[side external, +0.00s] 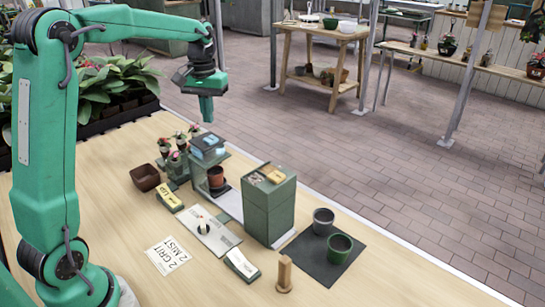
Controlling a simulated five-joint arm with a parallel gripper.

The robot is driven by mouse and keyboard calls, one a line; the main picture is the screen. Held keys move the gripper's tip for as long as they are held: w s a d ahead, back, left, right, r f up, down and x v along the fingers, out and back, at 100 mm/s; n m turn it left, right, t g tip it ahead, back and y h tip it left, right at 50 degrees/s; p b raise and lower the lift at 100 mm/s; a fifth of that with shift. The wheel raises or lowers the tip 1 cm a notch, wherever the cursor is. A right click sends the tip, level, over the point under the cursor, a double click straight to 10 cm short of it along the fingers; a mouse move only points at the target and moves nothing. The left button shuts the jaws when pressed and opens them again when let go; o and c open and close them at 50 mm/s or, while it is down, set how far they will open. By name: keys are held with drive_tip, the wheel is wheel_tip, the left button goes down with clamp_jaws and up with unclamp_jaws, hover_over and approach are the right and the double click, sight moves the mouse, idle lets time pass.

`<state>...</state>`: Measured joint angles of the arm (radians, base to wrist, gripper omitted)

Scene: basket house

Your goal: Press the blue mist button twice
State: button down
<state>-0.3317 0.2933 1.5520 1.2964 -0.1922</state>
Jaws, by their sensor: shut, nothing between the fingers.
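My gripper (207,115) points straight down, shut and empty, in the air above the small dark grey machine (207,164). This machine has blue patches (212,153) on its top and upper front. One of them may be the blue mist button, but they are too small to tell apart. Below its head, a terracotta pot (216,177) stands on a dark saucer. A taller green-grey cabinet (270,212) beside it has yellowish patches on its top. A white card (167,256) on the table reads "2 GRIT 2 MIST". A clear gap shows between my gripper and the machine.
A grey pot (323,221) and a green pot (339,248) stand on a dark mat (312,262). A wooden peg (284,273), a brown bowl (145,177), a white lever plate (212,236) and small potted plants (179,160) surround the machines. The front table is mostly bare.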

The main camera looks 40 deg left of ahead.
wheel_tip(320, 180, up, 3)
drive_tip(key=shift+f, duration=0.15)
idle(0.5)
drive_tip(key=s+d+r+m+t, duration=0.3)
drive_tip(key=s+d, duration=0.7)
drive_tip(key=s+d+f+m+t, duration=0.1)
drive_tip(key=s+d+f, duration=0.1)
drive_tip(key=s, duration=0.3)
drive_tip(key=s+d+f+m+t, duration=0.1)
drive_tip(key=s+d+f+m, duration=0.1)
drive_tip(key=s, duration=0.4)
drive_tip(key=shift+d+f+t, duration=0.3)
drive_tip(key=shift+d+f, duration=0.2)
